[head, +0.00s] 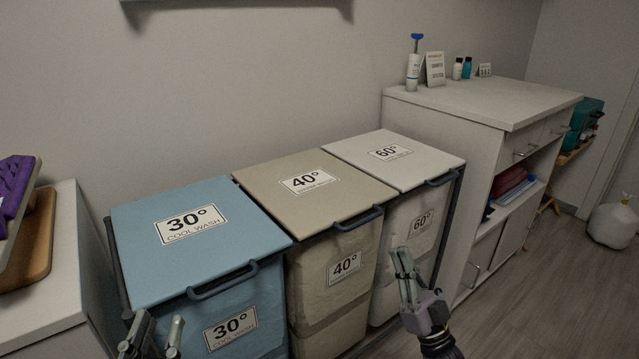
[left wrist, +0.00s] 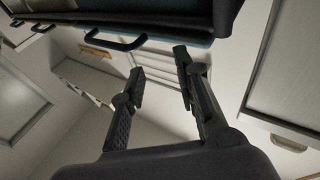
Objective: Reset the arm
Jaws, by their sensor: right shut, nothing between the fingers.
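My left gripper (head: 158,326) is at the bottom left of the head view, in front of the blue 30° bin (head: 232,255). Its two fingers stand apart with nothing between them. They also show open and empty in the left wrist view (left wrist: 160,72), below a dark handle bar (left wrist: 115,42). My right gripper (head: 401,256) is in front of the white 60° bin (head: 445,205). Its fingers are together and hold nothing. Most of the left arm is out of view.
The beige 40° bin (head: 268,205) stands between the other two, all lids closed, with handles jutting forward. A white cabinet (head: 455,135) stands to the right, a white counter (head: 62,285) to the left. The wooden floor (head: 520,290) at the right front is clear.

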